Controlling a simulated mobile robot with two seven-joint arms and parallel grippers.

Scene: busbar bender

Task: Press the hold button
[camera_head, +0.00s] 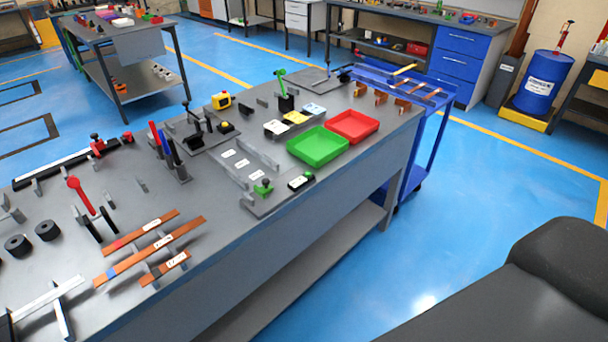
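No part is clearly readable as the hold button. A yellow box (221,101) sits near the back edge of the grey workbench (330,185); its small markings are too small to read. A small black block with a yellow top (225,127) stands just in front of it. A black and white block with a green part (301,181) sits near the bench's front edge, in front of the green tray. Neither of my grippers is in view. A dark rounded part, likely mine, fills the lower right corner.
A green tray (318,146) and a red tray (353,126) lie on the bench. Copper bars (150,256) rest on supports at the near left, beside a red-knobbed lever (81,194). A blue cart (426,145) stands at the far end. The blue floor at right is clear.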

